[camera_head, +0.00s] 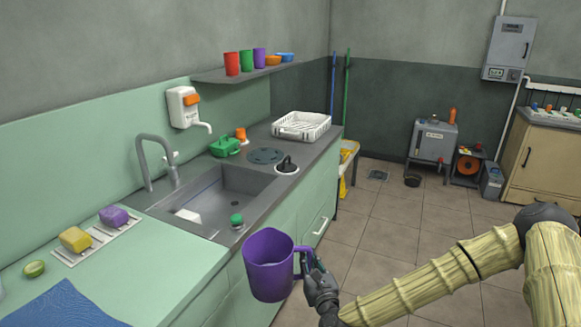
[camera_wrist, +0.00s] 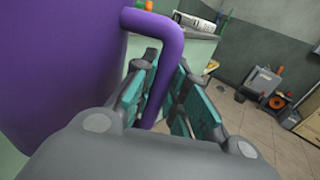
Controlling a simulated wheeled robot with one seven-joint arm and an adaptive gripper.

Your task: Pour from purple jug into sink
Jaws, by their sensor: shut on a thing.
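The purple jug (camera_head: 270,267) is held in the air in front of the counter's edge, close to upright, in the head view. Its handle is at the right. My gripper (camera_head: 309,267) is shut on that handle. In the wrist view the jug (camera_wrist: 55,75) fills the left side, and its handle passes between the fingers of my gripper (camera_wrist: 165,95). What the jug holds inside cannot be seen. The grey sink (camera_head: 222,194) is set in the counter behind and left of the jug. A white object lies in its basin. The faucet (camera_head: 155,158) stands at its left rear.
Yellow (camera_head: 76,239) and purple (camera_head: 114,215) sponges lie left of the sink. A white dish rack (camera_head: 301,125) stands farther back on the counter. The floor (camera_head: 400,215) to the right is open.

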